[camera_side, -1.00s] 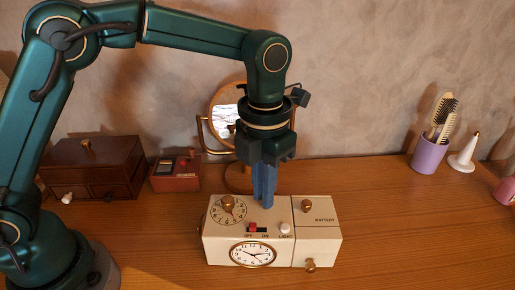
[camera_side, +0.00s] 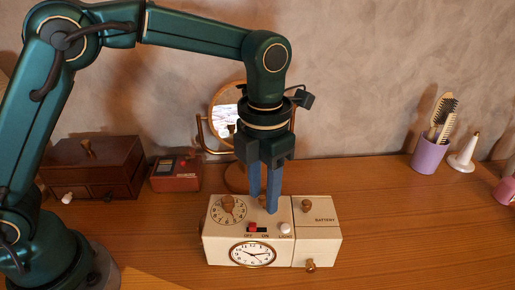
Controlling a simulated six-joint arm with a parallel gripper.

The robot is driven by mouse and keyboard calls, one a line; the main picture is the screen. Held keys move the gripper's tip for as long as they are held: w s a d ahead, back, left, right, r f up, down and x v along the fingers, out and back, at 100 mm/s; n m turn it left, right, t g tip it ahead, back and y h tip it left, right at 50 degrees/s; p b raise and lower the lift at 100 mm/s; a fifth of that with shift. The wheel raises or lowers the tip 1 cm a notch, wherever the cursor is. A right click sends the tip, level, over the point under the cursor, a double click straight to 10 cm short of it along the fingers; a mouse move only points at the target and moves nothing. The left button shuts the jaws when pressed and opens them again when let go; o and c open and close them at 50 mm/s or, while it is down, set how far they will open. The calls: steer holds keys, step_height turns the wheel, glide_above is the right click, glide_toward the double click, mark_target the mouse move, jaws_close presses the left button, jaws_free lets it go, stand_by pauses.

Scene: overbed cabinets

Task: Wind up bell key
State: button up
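A cream clock box (camera_side: 220,248) stands on the table. It has a round clock face (camera_side: 252,253) in front and a numbered dial with a wood-coloured knob (camera_side: 228,203) on top. A red slide switch (camera_side: 253,227) and a white light button (camera_side: 285,228) are also on top. The right section, marked BATTERY, has a brass-brown knob (camera_side: 305,206) on top and another knob (camera_side: 310,265) low in front. I cannot tell which part is the bell key. My gripper (camera_side: 264,203) points down over the box's rear top edge, its blue fingers apart with nothing between them. Contact with the box is unclear.
Behind are a round mirror (camera_side: 224,108) and a red box (camera_side: 176,174). A dark wooden chest (camera_side: 92,166) stands at left. The table right of the clock is clear.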

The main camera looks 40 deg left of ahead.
mark_target(263, 196)
steer(key=shift+r, duration=0.1)
steer(key=shift+r, duration=2.5)
